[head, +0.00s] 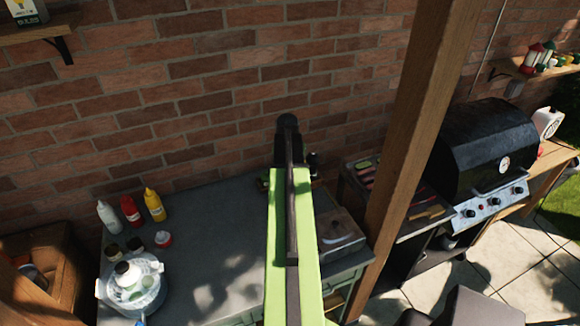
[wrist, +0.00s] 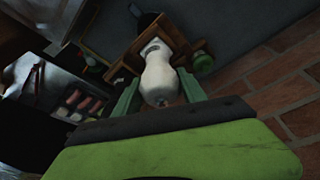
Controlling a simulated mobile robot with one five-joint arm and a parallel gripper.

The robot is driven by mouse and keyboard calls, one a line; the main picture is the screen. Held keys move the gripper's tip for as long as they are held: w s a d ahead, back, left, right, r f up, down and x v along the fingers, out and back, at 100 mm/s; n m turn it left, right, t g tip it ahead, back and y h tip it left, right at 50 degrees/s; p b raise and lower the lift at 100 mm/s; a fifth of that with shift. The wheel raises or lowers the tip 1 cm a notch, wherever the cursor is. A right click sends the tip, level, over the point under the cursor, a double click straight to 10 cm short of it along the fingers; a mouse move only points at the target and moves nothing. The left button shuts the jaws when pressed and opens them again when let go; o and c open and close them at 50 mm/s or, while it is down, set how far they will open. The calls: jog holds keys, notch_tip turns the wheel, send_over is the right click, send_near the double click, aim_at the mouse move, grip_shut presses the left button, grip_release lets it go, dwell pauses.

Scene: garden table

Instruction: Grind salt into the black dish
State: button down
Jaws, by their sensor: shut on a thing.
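My gripper (wrist: 158,98) is shut on a white, rounded, bottle-like thing (wrist: 158,70), which looks like the salt grinder. A green finger lies on each side of it. It stands among the brown wooden parts of a holder (wrist: 122,62); I cannot tell whether it is still resting there. In the head view my green arm reaches over the table toward the brick wall and hides the gripper and the held thing. A dark shape (wrist: 146,20) lies behind the holder in the wrist view; I cannot tell whether it is the black dish.
A green-topped jar (wrist: 203,62) is beside the held thing. On the grey table (head: 205,225) stand white, red (head: 131,211) and yellow bottles, small jars and a white pot (head: 148,300) at left. A wooden post (head: 415,120) and a black grill (head: 490,150) are at right. The table's middle is clear.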

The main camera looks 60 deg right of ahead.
jog(key=shift+n, duration=0.4)
jog(key=m+g, duration=0.1)
jog(key=m, duration=0.3)
jog(key=shift+w, duration=0.15)
jog(key=m+g, duration=0.1)
jog(key=m, duration=0.2)
